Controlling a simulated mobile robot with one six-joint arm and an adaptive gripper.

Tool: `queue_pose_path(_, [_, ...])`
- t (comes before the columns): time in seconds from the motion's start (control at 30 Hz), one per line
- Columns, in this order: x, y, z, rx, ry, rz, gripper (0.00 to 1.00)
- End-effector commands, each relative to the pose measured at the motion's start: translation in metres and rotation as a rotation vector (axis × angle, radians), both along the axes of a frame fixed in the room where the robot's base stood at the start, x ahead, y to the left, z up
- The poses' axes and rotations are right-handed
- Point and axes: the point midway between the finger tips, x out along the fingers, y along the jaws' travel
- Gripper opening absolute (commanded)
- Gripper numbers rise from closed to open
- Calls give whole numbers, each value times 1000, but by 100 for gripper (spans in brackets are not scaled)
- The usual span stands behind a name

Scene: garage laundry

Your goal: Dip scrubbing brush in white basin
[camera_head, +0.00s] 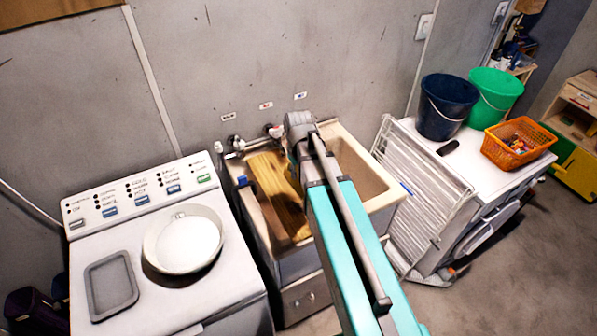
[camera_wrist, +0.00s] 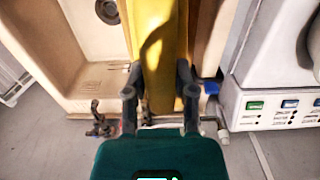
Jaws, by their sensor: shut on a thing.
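The white basin (camera_head: 186,242) is a round, shallow bowl on top of the washing machine, left of the sink. My gripper (camera_wrist: 158,68) is over the left part of the sink, to the right of the basin and apart from it. In the head view my arm hides the fingers.
The washing machine (camera_head: 205,303) carries a grey tray (camera_head: 111,285) left of the basin. The sink (camera_head: 359,167) has taps (camera_head: 236,143) at the wall. To the right stand a drying rack (camera_head: 420,185), a dark blue bucket (camera_head: 444,105), a green bucket (camera_head: 494,97) and an orange basket (camera_head: 519,143).

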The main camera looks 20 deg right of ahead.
Motion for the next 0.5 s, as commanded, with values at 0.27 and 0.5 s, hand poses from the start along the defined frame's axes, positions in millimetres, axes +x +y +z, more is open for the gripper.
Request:
queue_pose_path(0.27, [0,0,0,0,0,0,0])
queue_pose_path(0.5, [0,0,-7,0,0,0,0])
